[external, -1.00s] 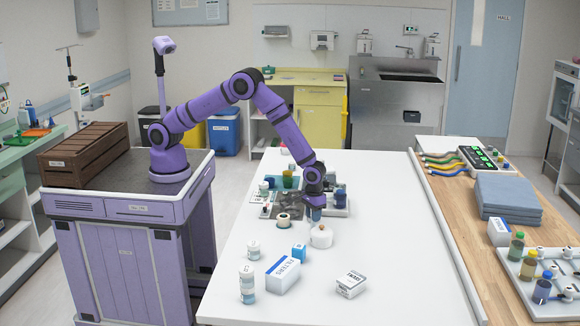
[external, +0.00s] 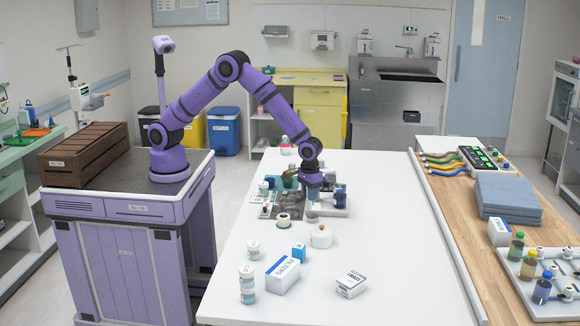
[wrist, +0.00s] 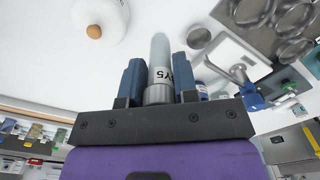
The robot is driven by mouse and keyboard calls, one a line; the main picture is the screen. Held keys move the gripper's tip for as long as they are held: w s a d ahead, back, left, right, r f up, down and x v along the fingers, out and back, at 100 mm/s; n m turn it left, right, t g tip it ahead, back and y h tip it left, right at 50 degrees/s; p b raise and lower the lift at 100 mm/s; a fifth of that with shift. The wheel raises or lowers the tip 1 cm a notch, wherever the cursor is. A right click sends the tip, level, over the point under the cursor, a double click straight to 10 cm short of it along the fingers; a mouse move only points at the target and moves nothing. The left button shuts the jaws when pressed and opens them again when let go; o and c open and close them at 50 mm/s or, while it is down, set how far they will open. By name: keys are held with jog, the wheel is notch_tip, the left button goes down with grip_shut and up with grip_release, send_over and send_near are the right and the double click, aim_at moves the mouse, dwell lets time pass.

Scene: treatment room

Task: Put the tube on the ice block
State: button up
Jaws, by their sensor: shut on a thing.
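My gripper (external: 311,190) is over the white table, beside the cluster of lab items. In the wrist view its two blue fingers (wrist: 158,82) are shut on a pale grey tube (wrist: 160,60) with dark lettering on its side. The tube also shows below the fingers in the external view (external: 312,207), small and partly hidden. I cannot tell whether its lower end is clear of the table. I cannot pick out the ice block with certainty; the arm and nearby items hide part of the cluster.
A white lidded jar (external: 321,237) stands close in front of my gripper. Boxes (external: 283,275) and bottles (external: 247,284) stand at the front; the table's right side is clear.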

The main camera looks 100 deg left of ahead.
jog(key=s+d+r+n, duration=0.1)
jog(key=s+d, duration=1.1)
jog(key=s, duration=0.4)
send_over(299, 246)
jog(key=shift+d+f, duration=0.1)
jog(key=shift+f, duration=2.35)
jog(key=o, duration=0.5)
jog(key=shift+f, duration=0.15)
jog(key=shift+c, duration=0.2)
jog(key=o, duration=0.4)
jog(key=shift+o, duration=0.2)
